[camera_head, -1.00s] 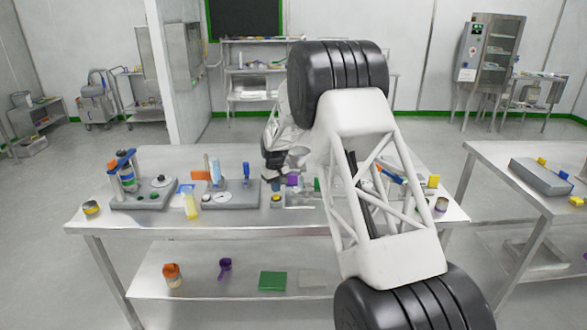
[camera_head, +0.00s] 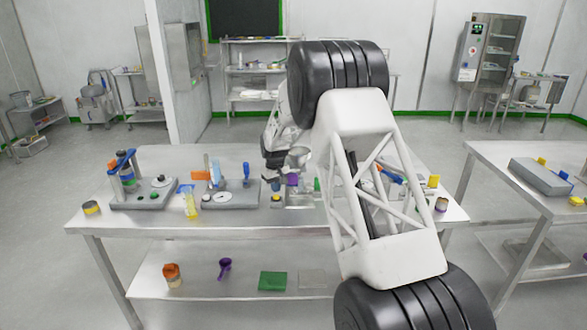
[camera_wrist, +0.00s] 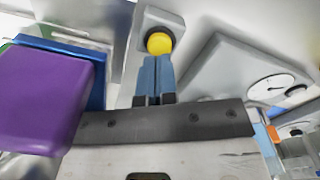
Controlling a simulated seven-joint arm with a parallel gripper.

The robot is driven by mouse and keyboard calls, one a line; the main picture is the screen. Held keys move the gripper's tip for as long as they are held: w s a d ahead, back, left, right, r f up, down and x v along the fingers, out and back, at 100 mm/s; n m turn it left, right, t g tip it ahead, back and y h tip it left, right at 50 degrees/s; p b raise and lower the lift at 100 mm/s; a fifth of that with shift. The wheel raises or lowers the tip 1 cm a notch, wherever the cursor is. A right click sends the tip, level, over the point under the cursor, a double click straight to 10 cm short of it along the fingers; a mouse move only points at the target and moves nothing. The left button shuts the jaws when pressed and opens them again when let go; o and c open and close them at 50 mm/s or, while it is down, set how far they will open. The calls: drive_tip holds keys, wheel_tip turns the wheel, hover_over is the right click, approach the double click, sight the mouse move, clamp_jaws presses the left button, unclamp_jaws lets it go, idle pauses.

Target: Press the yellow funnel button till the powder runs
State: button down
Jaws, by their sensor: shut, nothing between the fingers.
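The yellow funnel button (camera_wrist: 159,43) sits on a small grey base in the wrist view, in a dark ring. It also shows in the head view (camera_head: 276,198) on the steel table, just below my gripper. My gripper (camera_wrist: 158,60) is shut and empty, its blue-grey fingertips side by side at the near edge of the button in the picture. Whether they touch it I cannot tell. In the head view my gripper (camera_head: 275,186) points down over the button. A metal funnel is partly hidden by my arm in the head view, and I see no running powder.
A purple block (camera_wrist: 40,100) is close to the left of my gripper in the wrist view. A grey scale with a round dial (camera_wrist: 270,88) stands to the right. In the head view, a grey stand (camera_head: 140,200) occupies the table's left side.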

sight(276, 196)
drive_tip(key=shift+f, duration=1.35)
drive_tip(key=shift+r, duration=3.55)
drive_tip(key=shift+r, duration=1.1)
drive_tip(key=shift+f, duration=0.1)
drive_tip(key=shift+f, duration=3.2)
drive_tip(key=shift+f, duration=0.95)
